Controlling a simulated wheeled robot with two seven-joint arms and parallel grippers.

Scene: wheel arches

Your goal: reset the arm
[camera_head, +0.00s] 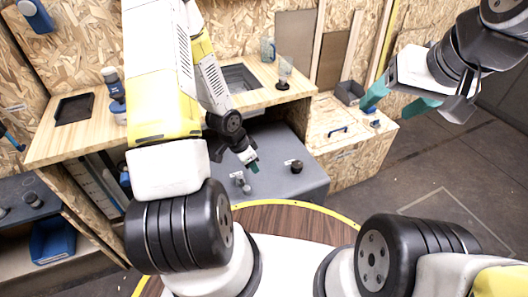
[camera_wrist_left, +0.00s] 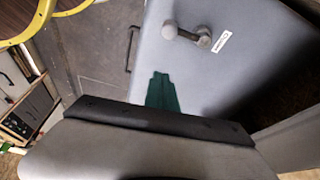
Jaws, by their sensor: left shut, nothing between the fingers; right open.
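My left gripper (camera_head: 254,168) is shut and empty. It points down over the grey cabinet top (camera_head: 280,150), and its green fingertips sit together. In the left wrist view the shut fingertips (camera_wrist_left: 162,92) show in front of the grey surface (camera_wrist_left: 245,70). My right gripper (camera_head: 404,102) is at the upper right of the head view, raised over the floor. Its green fingers are apart and nothing is between them.
A dark knob (camera_head: 296,166) and small grey fittings (camera_head: 241,182) stand on the grey top near my left gripper. A wooden counter (camera_head: 268,95) with a sink lies behind. A plywood box (camera_head: 350,140) stands to the right. Open floor (camera_head: 440,180) lies beyond it.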

